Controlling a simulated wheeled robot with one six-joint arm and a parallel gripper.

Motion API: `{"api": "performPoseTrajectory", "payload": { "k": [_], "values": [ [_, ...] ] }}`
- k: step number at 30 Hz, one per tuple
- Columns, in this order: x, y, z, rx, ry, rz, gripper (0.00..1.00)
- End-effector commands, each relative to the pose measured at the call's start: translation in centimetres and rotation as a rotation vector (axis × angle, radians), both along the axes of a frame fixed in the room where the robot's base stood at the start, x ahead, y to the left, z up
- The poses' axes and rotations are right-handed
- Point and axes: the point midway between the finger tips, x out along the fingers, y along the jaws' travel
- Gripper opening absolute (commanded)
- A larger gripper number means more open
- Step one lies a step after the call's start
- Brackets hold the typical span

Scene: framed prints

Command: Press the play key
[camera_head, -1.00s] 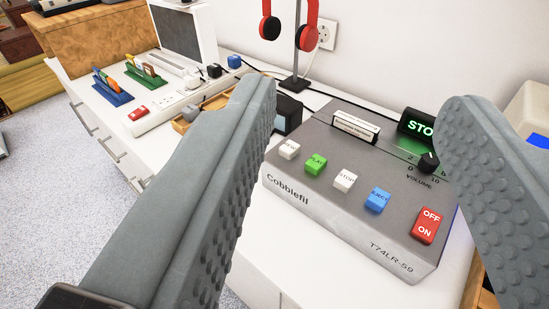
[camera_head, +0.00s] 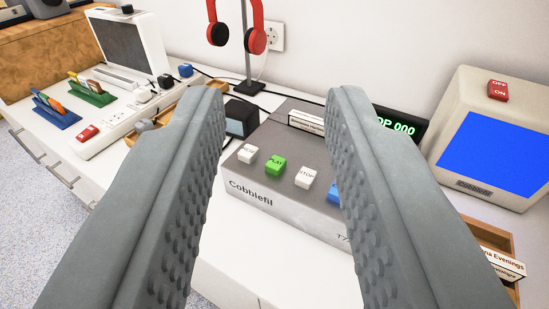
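The grey tape deck marked Cobblefil (camera_head: 255,192) sits on the white cabinet top, between and beyond my fingers. Its green play key (camera_head: 276,165) shows between the fingertips, with a white key (camera_head: 247,154) to its left and the white STOP key (camera_head: 306,177) to its right. The blue key (camera_head: 334,193) is partly hidden by my right finger, and the deck's right part is hidden too. A green-lit display (camera_head: 396,125) reads "OP 000", its left part covered. My gripper (camera_head: 277,95) is open and empty, apart from the keys.
A beige monitor with a blue screen (camera_head: 490,147) stands at the right, above a wooden tray of labelled cassettes (camera_head: 495,250). Red headphones (camera_head: 258,38) hang on a stand behind the deck. A power strip (camera_head: 115,128) and a small dark cube-like device (camera_head: 241,120) lie to the left.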

Motion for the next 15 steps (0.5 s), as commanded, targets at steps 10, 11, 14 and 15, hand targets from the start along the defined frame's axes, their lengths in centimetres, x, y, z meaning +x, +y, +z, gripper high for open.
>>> {"api": "performPoseTrajectory", "payload": {
  "k": [10,11,14,15],
  "values": [
    [0.0,0.0,0.0,0.0,0.0,0.0,0.0],
    [0.0,0.0,0.0,0.0,0.0,0.0,0.0],
    [0.0,0.0,0.0,0.0,0.0,0.0,0.0],
    [0.0,0.0,0.0,0.0,0.0,0.0,0.0]
  ]
}}
